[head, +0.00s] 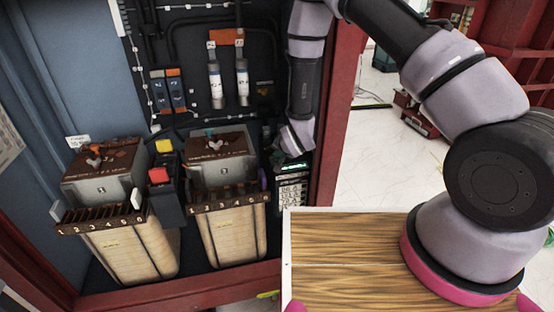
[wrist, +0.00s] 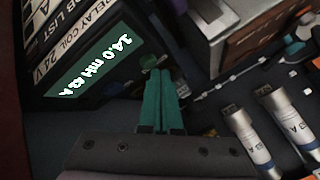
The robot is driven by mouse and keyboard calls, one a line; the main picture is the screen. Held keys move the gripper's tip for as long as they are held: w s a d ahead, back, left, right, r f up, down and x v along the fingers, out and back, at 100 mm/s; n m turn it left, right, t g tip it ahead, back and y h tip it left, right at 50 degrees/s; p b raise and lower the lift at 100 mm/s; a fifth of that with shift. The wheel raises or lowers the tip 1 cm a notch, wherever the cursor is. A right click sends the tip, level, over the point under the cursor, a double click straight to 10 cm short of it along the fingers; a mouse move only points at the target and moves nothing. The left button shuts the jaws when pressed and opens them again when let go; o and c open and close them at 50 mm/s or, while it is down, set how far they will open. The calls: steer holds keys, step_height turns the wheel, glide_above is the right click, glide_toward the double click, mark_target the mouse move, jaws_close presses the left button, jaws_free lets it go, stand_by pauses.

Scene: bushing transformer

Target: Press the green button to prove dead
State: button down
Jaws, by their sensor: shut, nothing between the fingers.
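In the wrist view, my gripper (wrist: 160,76) is shut and empty, its two green fingers side by side and pointing deeper into the cabinet. A small round dark-green knob, which looks like the green button (wrist: 148,61), sits right at the fingertips, slightly left of them. I cannot tell whether they touch. In the head view this display (head: 292,169) is below the end of my arm. The button and fingertips cannot be made out there.
Two transformer blocks (head: 103,182) (head: 216,163) with numbered terminal strips stand at left. A yellow block (head: 163,146) and a red block (head: 159,175) sit between them. Silver fuses (head: 242,82) hang on the back panel and show close by in the wrist view (wrist: 248,138). A red cabinet frame (head: 340,95) borders the right.

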steer(key=shift+f, duration=0.45)
stand_by(0.4)
steer(key=shift+r, duration=0.9)
step_height(320, 180, up, 5)
stand_by(0.6)
stand_by(0.5)
